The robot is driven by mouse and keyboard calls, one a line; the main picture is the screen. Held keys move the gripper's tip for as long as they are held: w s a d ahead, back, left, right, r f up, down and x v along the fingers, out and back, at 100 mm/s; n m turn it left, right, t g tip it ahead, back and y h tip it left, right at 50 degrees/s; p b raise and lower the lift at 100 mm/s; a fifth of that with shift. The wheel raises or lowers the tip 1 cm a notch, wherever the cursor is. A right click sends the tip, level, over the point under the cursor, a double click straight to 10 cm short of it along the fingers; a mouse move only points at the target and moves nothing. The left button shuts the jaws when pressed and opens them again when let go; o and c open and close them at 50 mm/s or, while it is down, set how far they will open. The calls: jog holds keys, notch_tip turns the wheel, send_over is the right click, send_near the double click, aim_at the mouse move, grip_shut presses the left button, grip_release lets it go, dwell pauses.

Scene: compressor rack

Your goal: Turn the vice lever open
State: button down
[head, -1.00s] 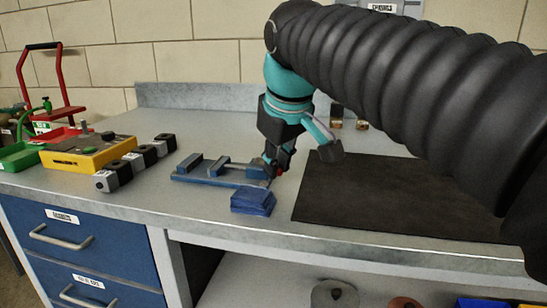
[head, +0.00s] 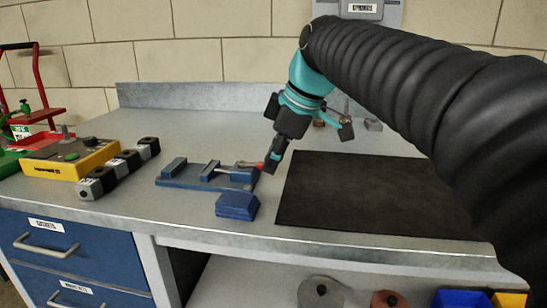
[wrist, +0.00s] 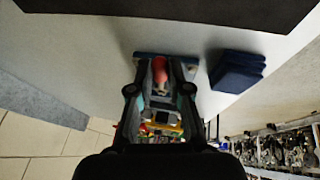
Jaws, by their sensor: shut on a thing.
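The blue vice (head: 192,178) lies on the grey workbench, its base partly hidden behind my gripper in the wrist view. Its lever (head: 246,164) ends in a red knob and sticks out to the right toward my gripper. My gripper (head: 268,164) is tilted down at the vice's right end. In the wrist view, the red knob (wrist: 159,72) sits between the two fingers of my gripper (wrist: 160,75), which are shut on it.
A stack of blue cloths or pads (head: 237,206) lies in front of the vice. A dark mat (head: 365,195) covers the bench to the right. Grey blocks (head: 97,183) and a yellow box (head: 70,160) stand to the left.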

dwell(0.4)
jog(key=c, duration=1.1)
grip_release()
jog(key=shift+w, duration=0.1)
jog(key=v, duration=1.2)
jog(key=shift+a, duration=0.1)
